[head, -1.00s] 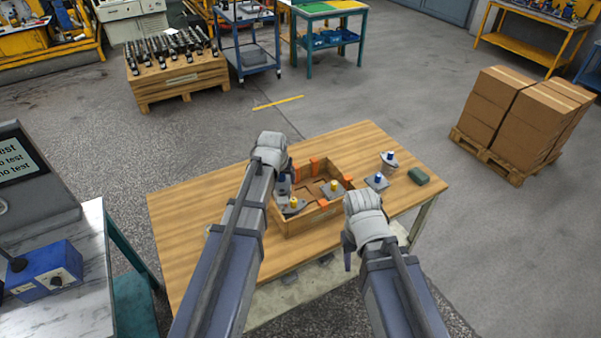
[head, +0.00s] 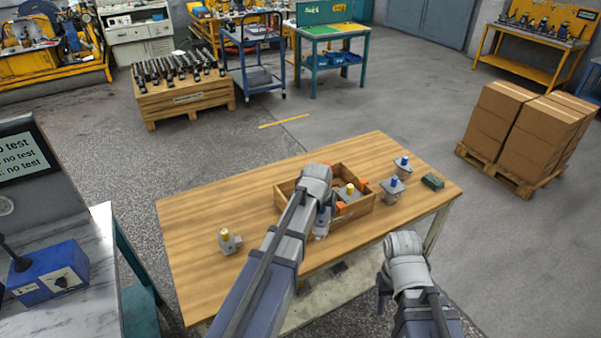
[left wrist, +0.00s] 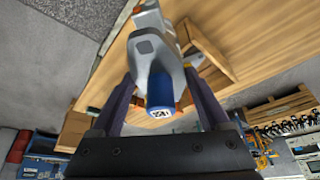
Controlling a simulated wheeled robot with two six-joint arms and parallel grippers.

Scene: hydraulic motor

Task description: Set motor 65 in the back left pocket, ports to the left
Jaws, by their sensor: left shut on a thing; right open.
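My left gripper (head: 321,210) is shut on a grey motor with a blue cap (left wrist: 160,90). The cap's label is too small to read. In the head view the held motor (head: 321,224) hangs over the front left part of the wooden crate (head: 283,204); I cannot tell its height. The crate has orange pieces in it. A yellow-capped motor (head: 347,193) sits in its right part. My left arm hides much of the crate's left and front; the back left pocket is not clearly seen. My right gripper (head: 382,291) is open and empty, off the table's front edge.
A yellow-capped motor (head: 229,242) stands on the table left of the crate. The table (head: 200,210) is clear at the left and back.

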